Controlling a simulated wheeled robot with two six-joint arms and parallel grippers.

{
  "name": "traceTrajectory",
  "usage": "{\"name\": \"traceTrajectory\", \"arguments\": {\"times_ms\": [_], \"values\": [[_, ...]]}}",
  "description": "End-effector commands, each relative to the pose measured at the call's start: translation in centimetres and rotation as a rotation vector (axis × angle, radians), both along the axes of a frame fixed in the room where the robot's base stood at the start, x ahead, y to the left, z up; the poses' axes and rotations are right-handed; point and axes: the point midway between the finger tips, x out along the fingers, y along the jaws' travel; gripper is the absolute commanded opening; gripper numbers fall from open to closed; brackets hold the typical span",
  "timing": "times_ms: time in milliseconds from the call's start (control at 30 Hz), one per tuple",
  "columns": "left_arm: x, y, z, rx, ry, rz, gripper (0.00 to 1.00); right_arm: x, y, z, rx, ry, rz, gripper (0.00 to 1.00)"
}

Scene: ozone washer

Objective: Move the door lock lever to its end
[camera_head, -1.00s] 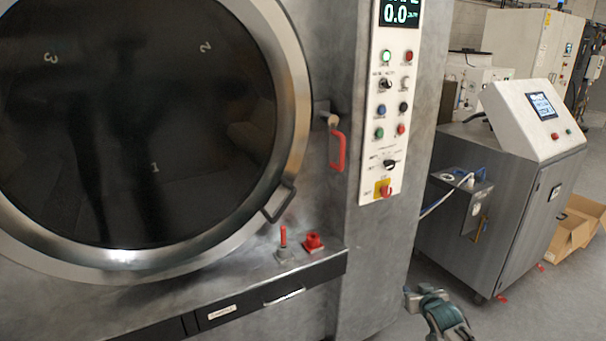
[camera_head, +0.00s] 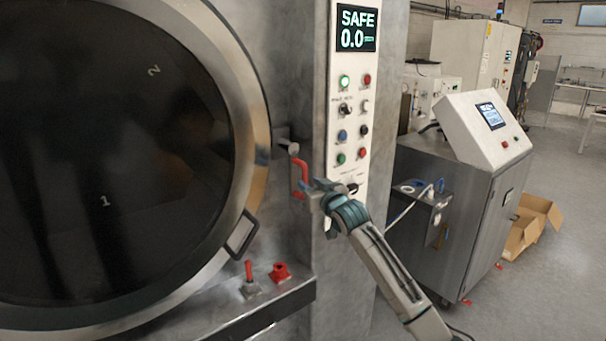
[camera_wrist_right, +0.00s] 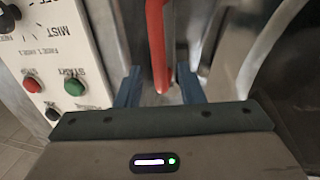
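The door lock lever is a red looped handle (camera_head: 301,165) on a grey pivot, just right of the round washer door (camera_head: 258,150). It hangs down from the pivot. My right gripper (camera_head: 311,190) is at the lever's lower part and hides some of it. In the right wrist view the red lever (camera_wrist_right: 157,45) comes down between the two blue fingers (camera_wrist_right: 160,88). There are gaps on both sides of it, so the gripper is open around the lever and not closed on it. My left gripper is not in view.
The white control panel (camera_head: 352,120) with buttons stands close to the right of the lever; its display reads SAFE 0.0. A grey door handle (camera_head: 242,235), a small red-tipped stick (camera_head: 249,270) and a red knob (camera_head: 279,273) are below. A steel cabinet (camera_head: 462,215) stands right.

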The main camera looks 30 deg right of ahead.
Motion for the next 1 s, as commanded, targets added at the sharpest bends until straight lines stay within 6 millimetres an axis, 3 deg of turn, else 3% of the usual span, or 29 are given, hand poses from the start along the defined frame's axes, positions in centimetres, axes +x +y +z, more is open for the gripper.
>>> {"name": "traceTrajectory", "arguments": {"times_ms": [100,300,700,900,1000], "values": [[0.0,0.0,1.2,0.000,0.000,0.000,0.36,2.0,-0.2,0.4,0.004,0.001,0.000,0.35],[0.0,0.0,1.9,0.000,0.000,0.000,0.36,4.0,-0.5,0.1,0.001,0.002,0.000,0.35],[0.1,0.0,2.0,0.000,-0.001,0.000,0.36,4.6,-0.5,-0.1,-0.002,0.000,0.000,0.35],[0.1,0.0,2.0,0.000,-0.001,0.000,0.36,4.5,-0.6,-0.1,-0.002,0.001,0.000,0.00],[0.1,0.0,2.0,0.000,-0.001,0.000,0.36,4.5,-0.6,-0.1,-0.002,0.001,0.000,0.00]]}}
